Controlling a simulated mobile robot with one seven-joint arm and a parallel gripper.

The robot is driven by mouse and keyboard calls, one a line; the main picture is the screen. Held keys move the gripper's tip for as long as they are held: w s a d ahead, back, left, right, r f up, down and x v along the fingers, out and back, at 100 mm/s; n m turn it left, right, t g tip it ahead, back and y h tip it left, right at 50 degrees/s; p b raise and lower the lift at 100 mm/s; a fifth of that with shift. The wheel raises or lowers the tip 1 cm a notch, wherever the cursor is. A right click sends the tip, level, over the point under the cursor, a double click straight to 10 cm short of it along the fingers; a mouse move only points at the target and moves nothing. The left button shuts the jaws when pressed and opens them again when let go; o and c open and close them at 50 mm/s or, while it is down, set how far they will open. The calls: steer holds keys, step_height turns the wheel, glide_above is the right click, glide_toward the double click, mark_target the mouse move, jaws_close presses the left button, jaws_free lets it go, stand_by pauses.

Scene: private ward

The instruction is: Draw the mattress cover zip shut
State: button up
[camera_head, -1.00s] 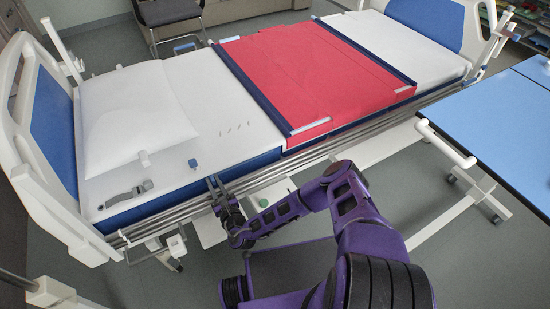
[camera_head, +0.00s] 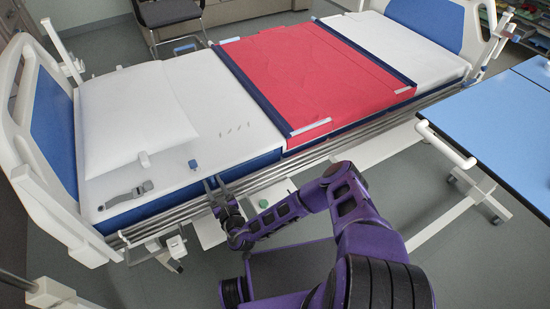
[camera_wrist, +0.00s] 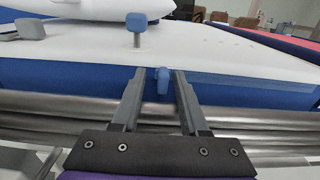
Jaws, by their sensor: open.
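The mattress (camera_head: 235,98) has a white top and a blue side (camera_wrist: 60,75), which also shows in the head view (camera_head: 255,163). A small blue tab (camera_wrist: 162,82), which looks like the zip pull, sits on that blue side in the wrist view. My gripper (camera_wrist: 161,72) is open at the near bed side, with one finger on each side of the tab. I cannot tell whether either finger touches it. In the head view my gripper (camera_head: 213,181) is small against the bed edge. The zip's teeth cannot be made out.
A blue knob on a stem (camera_wrist: 136,22) stands on the white top behind the tab. A grey strap (camera_head: 130,195) and a pillow (camera_head: 135,115) lie to the left. A red sheet (camera_head: 310,75) covers the middle. Metal rails (camera_wrist: 60,105) run below the mattress side. A blue-topped table (camera_head: 500,125) stands right.

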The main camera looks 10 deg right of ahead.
steer(key=p+v, duration=0.1)
steer(key=v, duration=0.7)
